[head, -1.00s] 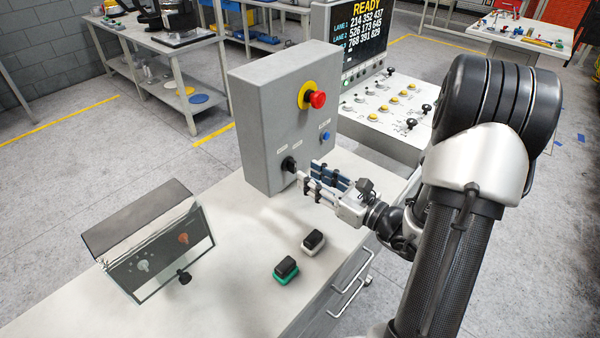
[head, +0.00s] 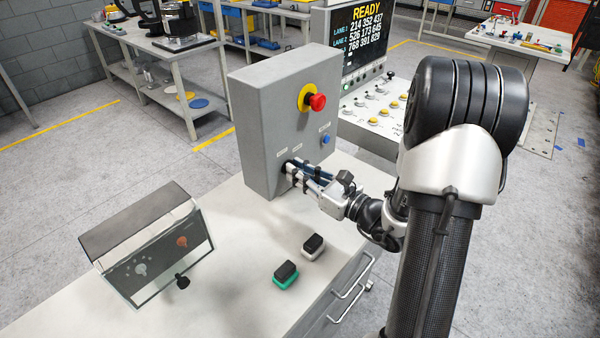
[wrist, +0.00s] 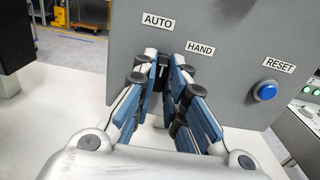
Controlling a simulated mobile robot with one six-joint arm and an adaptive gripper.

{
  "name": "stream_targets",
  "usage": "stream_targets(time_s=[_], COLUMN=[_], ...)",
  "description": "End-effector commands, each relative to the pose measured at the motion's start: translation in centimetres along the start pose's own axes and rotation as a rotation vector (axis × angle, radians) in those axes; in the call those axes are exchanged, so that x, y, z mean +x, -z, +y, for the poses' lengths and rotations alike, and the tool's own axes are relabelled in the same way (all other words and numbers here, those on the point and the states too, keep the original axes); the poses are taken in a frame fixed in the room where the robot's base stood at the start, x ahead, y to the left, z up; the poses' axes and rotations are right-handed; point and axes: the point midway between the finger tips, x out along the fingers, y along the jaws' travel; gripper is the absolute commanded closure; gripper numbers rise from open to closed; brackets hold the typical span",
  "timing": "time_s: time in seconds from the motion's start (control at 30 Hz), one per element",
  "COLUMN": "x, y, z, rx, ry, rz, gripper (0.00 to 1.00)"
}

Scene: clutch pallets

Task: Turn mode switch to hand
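The mode switch is a black knob (wrist: 161,76) low on the front of the grey control box (head: 262,133). In the wrist view the AUTO label (wrist: 158,21) is above it and the HAND label (wrist: 200,48) is above and to its right. My gripper (wrist: 165,73) has one blue-padded finger on each side of the knob, with the tips close to the panel. The gap between the fingers is narrow. I cannot tell if the pads touch the knob. The fingers hide most of it, so its setting is unclear. In the head view my gripper (head: 296,172) covers the knob.
A red emergency button (head: 317,102) sits above on the box. A blue RESET button (wrist: 265,91) is to the right. A tilted panel box (head: 150,245) and two small black-topped blocks, one green-based (head: 286,275) and one white-based (head: 314,246), stand on the bench.

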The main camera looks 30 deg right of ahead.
Motion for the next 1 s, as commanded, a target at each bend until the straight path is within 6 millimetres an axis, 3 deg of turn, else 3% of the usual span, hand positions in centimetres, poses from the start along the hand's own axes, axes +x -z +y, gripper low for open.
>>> stream_targets(time_s=[0.13,0.57,1.0], x=[-0.01,-0.02,-0.03], y=[0.01,-0.05,-0.33], z=[0.0,0.0,-0.09], rx=[0.0,0.022,0.302], ry=[0.0,0.0,0.0], rz=[0.0,0.001,0.003], gripper=[1.0,1.0,1.0])
